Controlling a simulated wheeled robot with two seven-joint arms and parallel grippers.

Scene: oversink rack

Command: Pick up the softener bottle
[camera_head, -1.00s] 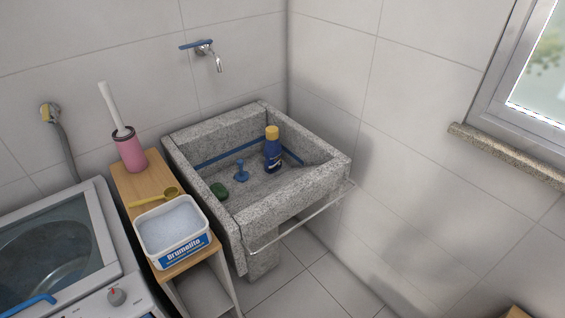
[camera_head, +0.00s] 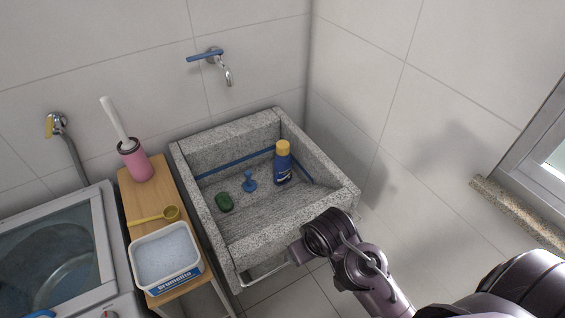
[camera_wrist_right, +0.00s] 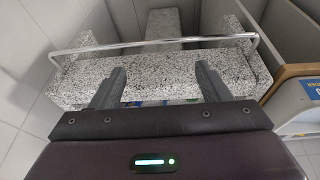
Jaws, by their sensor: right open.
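The softener bottle (camera_head: 283,166), blue with a yellow cap, stands upright inside the grey granite sink (camera_head: 226,148), near its far right corner. It cannot be made out in the right wrist view. My left gripper is in neither view.
A metal rail (camera_wrist_right: 160,43) runs along the sink's front. A wooden shelf (camera_head: 139,206) with a powder tub (camera_head: 166,257) stands left. A tap (camera_head: 226,72) hangs above.

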